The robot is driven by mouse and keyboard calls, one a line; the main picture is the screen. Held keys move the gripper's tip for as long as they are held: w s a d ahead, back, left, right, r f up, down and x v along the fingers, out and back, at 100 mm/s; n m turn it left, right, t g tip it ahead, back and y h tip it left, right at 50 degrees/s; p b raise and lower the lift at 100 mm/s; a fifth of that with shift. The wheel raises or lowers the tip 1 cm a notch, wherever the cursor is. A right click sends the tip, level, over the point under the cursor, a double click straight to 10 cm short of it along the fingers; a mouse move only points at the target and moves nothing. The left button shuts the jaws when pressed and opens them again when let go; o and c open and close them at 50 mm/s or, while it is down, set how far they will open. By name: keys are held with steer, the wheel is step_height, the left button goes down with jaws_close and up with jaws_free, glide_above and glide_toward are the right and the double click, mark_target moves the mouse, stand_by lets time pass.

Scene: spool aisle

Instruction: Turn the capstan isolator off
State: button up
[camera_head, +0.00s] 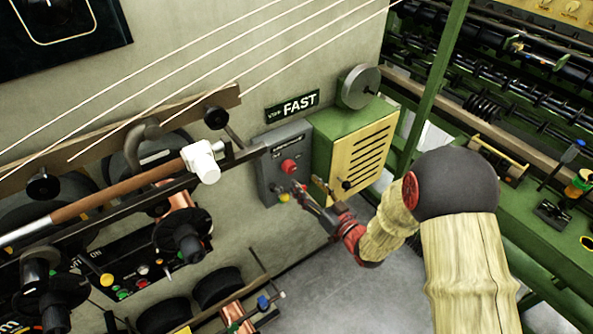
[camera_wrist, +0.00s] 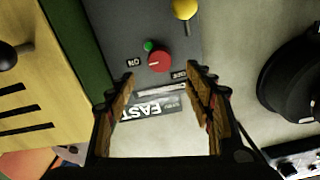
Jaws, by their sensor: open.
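The isolator is a grey wall box (camera_head: 270,173) with a red round knob (camera_head: 289,167). In the wrist view the red knob (camera_wrist: 160,60) sits on the grey panel (camera_wrist: 115,25). An ON label (camera_wrist: 133,63) is left of it, and another small label (camera_wrist: 179,75), hard to read, is lower right. A small green spot (camera_wrist: 148,46) is just above the knob; the knob's exact setting is unclear. My gripper (camera_head: 308,188) is open and empty in front of the box. In the wrist view my gripper (camera_wrist: 159,82) has a finger on each side, with the knob showing between and beyond the tips.
A yellow knob (camera_head: 284,197) is low on the same box. A green cabinet with a yellow louvred front (camera_head: 360,153) stands close on the right. A FAST sign (camera_head: 292,106) is above. A rail with a white fitting (camera_head: 201,161) reaches toward the box from the left.

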mark_target(292, 169)
steer(key=x, duration=0.7)
steer(key=shift+w+a+f, duration=0.1)
steer(key=shift+w+a, duration=0.1)
steer(key=shift+w, duration=0.05)
steer(key=c, duration=1.1)
steer(key=shift+c, duration=0.3)
